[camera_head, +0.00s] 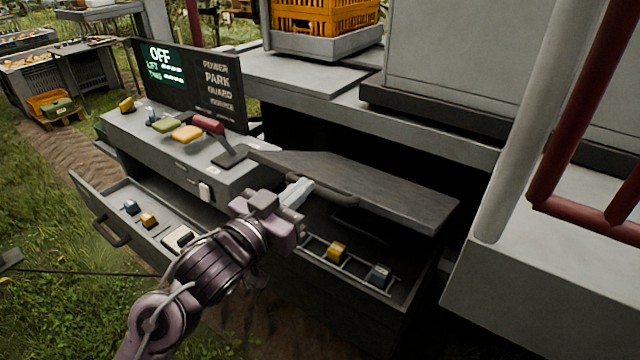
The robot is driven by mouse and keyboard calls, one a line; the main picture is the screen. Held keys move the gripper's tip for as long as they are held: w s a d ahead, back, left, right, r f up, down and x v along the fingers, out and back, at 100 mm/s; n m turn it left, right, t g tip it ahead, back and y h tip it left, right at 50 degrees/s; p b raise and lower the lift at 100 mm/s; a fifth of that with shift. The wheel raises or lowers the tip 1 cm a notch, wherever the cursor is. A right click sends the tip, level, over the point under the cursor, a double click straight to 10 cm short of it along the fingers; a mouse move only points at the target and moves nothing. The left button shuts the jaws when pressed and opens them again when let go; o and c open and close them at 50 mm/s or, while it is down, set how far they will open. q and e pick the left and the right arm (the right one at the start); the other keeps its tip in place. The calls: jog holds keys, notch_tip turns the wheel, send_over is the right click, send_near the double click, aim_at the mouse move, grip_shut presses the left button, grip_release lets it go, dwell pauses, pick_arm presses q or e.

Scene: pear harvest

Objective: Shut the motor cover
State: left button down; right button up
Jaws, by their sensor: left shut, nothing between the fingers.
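The motor cover (370,182) is a flat dark grey panel with a bar handle (325,191) on its near edge. It is raised and slopes over an open motor compartment (405,278). Inside the compartment a yellow block (337,251) and a grey-blue block (379,275) sit by a light rail. My left gripper (297,192) is shut and empty, with its fingertips at the left end of the handle. I cannot tell whether they touch it. My arm hides the compartment's left part. My right gripper is not in view.
An open drawer (118,222) with small parts juts out at left. A console (190,150) with a red-handled lever (208,124) and a dark display panel (190,80) stands behind it. A white post (535,125) and red rails (575,110) stand at right.

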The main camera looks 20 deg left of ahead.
aim_at(320, 190)
pick_arm(q)
jog(key=w+f+p, duration=0.1)
jog(key=w, duration=0.1)
jog(key=w+d+f+p, duration=0.1)
jog(key=w+d+f, duration=0.1)
jog(key=w, duration=0.1)
jog(key=shift+w+f+p, duration=0.1)
jog(key=shift+w+p, duration=0.25)
jog(key=shift+p, duration=0.05)
jog(key=shift+f, duration=0.2)
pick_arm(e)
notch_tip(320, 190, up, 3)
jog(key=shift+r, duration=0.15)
